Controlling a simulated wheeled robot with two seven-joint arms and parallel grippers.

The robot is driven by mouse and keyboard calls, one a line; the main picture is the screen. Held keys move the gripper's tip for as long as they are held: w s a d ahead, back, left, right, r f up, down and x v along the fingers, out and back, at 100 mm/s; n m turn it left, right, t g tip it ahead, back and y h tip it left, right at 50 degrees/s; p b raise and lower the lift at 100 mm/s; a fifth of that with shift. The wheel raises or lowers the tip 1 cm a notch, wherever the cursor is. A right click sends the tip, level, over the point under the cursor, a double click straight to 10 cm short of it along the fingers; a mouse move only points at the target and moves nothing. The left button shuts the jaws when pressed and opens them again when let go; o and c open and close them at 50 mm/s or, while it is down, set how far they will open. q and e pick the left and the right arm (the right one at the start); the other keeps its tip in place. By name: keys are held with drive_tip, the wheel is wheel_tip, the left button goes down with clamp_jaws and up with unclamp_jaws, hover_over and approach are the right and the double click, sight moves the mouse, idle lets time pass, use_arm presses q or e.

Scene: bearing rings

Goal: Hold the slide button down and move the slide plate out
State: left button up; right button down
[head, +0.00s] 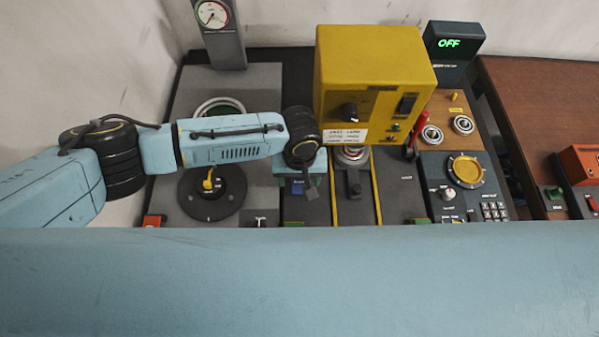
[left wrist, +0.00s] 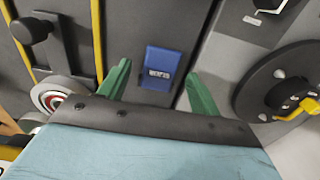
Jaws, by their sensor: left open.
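The blue slide button (head: 297,189) is partly covered by my left gripper (head: 308,185) in the head view. In the left wrist view the button (left wrist: 162,67) is a blue block with a pale label. It lies between and beyond the green fingertips of my left gripper (left wrist: 160,88). The jaws are open and empty; I cannot tell how far above the button they are. The dark slide plate (head: 354,205) with its black handle (head: 354,184) lies between two yellow rails. The handle also shows in the left wrist view (left wrist: 32,30). My right gripper is out of view.
A yellow press housing (head: 375,75) stands behind the slide, with a bearing ring (head: 351,155) below it. A round dark fixture with a yellow lever (head: 208,183) is at left. A control panel (head: 465,190) stands at right. My blue body part covers the front.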

use_arm(q)
drive_tip(key=c, duration=1)
